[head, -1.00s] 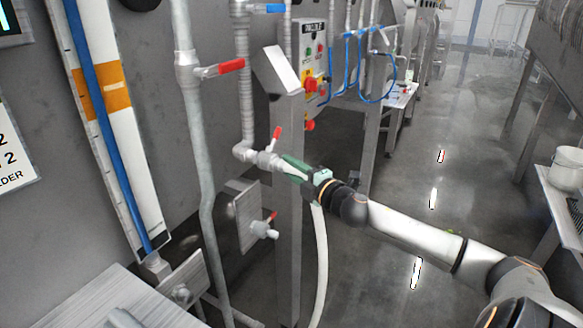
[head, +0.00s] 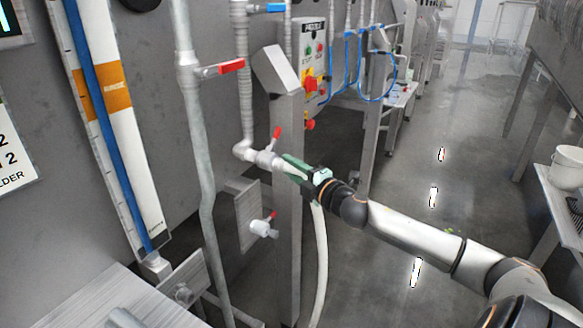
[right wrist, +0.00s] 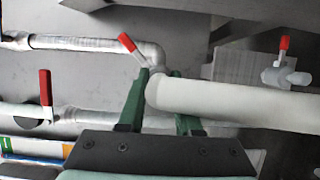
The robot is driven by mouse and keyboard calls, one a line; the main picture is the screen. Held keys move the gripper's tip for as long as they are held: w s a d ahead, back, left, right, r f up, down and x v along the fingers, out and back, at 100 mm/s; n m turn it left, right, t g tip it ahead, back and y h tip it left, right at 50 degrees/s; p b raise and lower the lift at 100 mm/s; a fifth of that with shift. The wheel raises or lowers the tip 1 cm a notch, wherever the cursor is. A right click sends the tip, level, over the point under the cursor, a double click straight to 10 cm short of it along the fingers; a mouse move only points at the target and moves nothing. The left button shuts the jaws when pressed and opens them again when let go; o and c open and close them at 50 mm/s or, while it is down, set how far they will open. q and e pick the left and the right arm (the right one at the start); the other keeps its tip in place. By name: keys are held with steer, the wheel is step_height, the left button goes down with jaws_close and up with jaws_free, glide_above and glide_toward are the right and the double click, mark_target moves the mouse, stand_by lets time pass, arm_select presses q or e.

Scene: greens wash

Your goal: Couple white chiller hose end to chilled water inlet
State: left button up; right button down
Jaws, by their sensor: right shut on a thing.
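My right gripper (head: 297,168) has green fingers and is shut on the white hose (head: 321,255) close to its end. The hose hangs down from the gripper toward the floor. In the right wrist view the white hose (right wrist: 235,103) runs between the green fingers (right wrist: 160,115). Its end lies against or just in front of a red-handled valve (head: 266,157) at the pipe elbow. The hose end and valve are lined up, but I cannot tell whether they are joined. No label shows which fitting is the chilled water inlet. My left gripper is not in view.
A second red-handled valve (head: 262,228) sticks out from a metal plate below. A steel post (head: 287,220) stands behind the hose, with a control box (head: 312,62) above. A grey vertical pipe (head: 200,150) is on the left. The floor (head: 390,270) at right is open.

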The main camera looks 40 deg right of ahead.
mark_target(277, 164)
steer(key=shift+w+a+r, duration=0.1)
steer(key=shift+w+a, duration=0.1)
steer(key=shift+w, duration=0.3)
steer(key=shift+w+a, duration=0.15)
steer(key=shift+w, duration=0.35)
steer(key=shift+w+a, duration=0.2)
steer(key=shift+w, duration=0.3)
steer(key=shift+w+a, duration=0.15)
steer(key=shift+w, duration=0.3)
steer(key=c, duration=0.5)
jaws_free()
